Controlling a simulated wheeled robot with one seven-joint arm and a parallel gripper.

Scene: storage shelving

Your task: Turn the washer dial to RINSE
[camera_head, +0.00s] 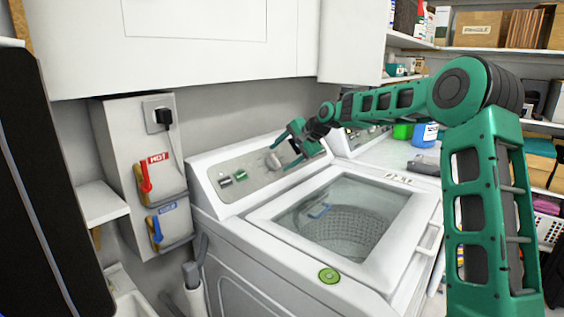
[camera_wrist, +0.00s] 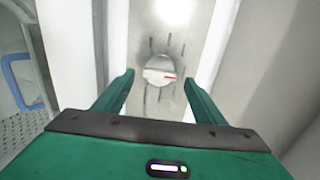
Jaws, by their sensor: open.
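The white washer (camera_head: 235,235) stands with its control panel (camera_head: 208,178) along the back. A round light-grey dial (camera_wrist: 158,70) with a red pointer mark sits on the panel. In the wrist view the red mark points right. Dark marks surround the dial, too small to read. In the head view a grey dial (camera_head: 273,160) shows just left of my gripper (camera_head: 288,149). My gripper is open; in the wrist view its green fingers (camera_wrist: 158,78) appear on either side of the dial, with space between each finger and it. I cannot tell whether the fingertips reach the dial's depth.
Two small green-marked knobs (camera_head: 233,177) sit farther left on the panel. The glass lid (camera_head: 345,212) is in front, with a green round item (camera_head: 329,275) on the washer's front corner. A white cabinet (camera_head: 210,40) hangs above. Red (camera_head: 146,177) and blue (camera_head: 156,229) valve handles are left.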

